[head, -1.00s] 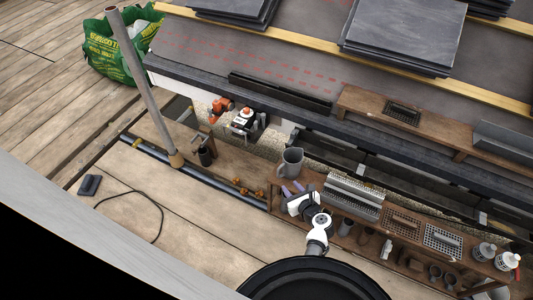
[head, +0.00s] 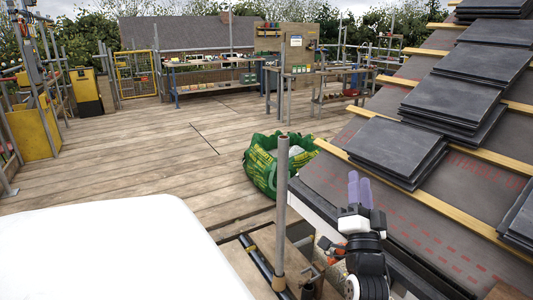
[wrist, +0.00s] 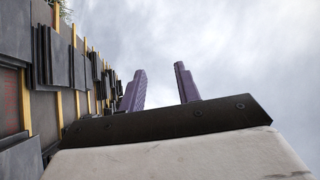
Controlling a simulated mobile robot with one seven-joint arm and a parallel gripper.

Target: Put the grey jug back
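My gripper (head: 359,188) is raised in the head view, its two purple fingers pointing up in front of the sloping roof. In the wrist view the fingers (wrist: 160,84) stand apart with only sky between them, so my gripper is open and empty. The grey jug shows in neither present view. The wooden bench where it stood earlier lies mostly below the head picture.
Stacks of dark slates (head: 396,150) lie on the roof along yellow battens (head: 385,182). A grey upright pole (head: 281,210) and a green bag (head: 262,165) are left of my arm. Workbenches (head: 214,73) stand far back. The plank deck (head: 130,165) between is largely clear.

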